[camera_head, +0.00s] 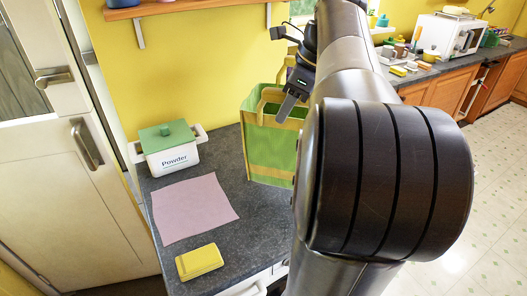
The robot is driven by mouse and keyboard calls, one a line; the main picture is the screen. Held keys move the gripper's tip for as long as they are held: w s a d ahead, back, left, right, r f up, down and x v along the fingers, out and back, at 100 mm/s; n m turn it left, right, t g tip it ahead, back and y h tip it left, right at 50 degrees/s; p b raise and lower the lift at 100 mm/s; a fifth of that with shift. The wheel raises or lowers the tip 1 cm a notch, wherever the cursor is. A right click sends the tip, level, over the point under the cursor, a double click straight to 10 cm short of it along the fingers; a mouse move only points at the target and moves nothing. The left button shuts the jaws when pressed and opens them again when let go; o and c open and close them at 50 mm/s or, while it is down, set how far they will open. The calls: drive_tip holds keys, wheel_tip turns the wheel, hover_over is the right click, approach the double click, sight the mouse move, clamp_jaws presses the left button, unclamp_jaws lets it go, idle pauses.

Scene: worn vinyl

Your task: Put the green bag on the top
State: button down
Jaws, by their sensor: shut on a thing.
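The green bag (269,150) has tan trim and tan handles and is upright on or just above the dark countertop (262,222), right of centre; I cannot tell whether its base touches. My gripper (284,113) is at the bag's top rim by the handles and is shut on the bag. My arm hides the bag's right side and part of my gripper.
A white powder box (169,159) with a green lid stands at the back left, a pink cloth (193,208) and yellow case (199,262) nearer. A wall shelf (160,8) is above. A white microwave (447,36) and small items stand on the far-right counter.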

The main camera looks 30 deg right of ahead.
wheel_tip(320, 180, down, 8)
drive_tip(key=shift+r, duration=0.15)
idle(0.4)
drive_tip(key=c, duration=1.2)
unclamp_jaws()
drive_tip(key=shift+o, duration=0.2)
drive_tip(key=v, duration=1.2)
drive_tip(key=shift+s+p, duration=0.1)
drive_tip(key=shift+p, duration=0.3)
